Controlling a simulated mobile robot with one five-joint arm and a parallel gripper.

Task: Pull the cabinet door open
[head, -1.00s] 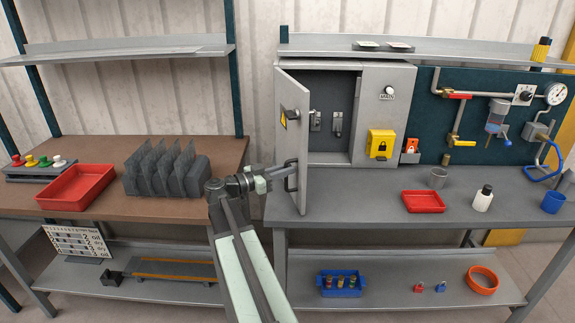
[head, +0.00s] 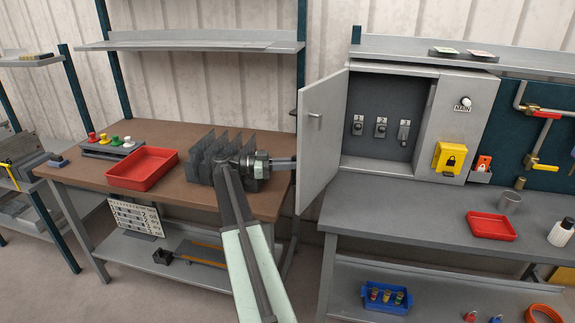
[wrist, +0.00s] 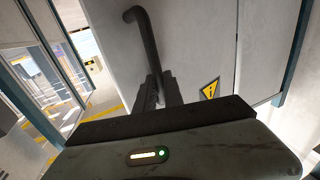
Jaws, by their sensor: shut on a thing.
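The grey cabinet (head: 428,125) stands on the right-hand bench. Its door (head: 322,150), hinged on the left, stands wide open, and several switches show on the back panel inside. My gripper (head: 291,163) is at the outer face of the door, its tips hidden behind the door edge in the head view. In the wrist view my gripper (wrist: 160,92) is shut on the lower part of the dark door handle (wrist: 146,38). A yellow warning label (wrist: 210,89) is on the door face beside it.
The left bench (head: 160,190) holds a red tray (head: 142,168) and a dark slotted rack (head: 205,160) close behind my arm. The right bench top (head: 385,205) is clear in front of the cabinet. A yellow lock box (head: 449,157) is on the cabinet's right side.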

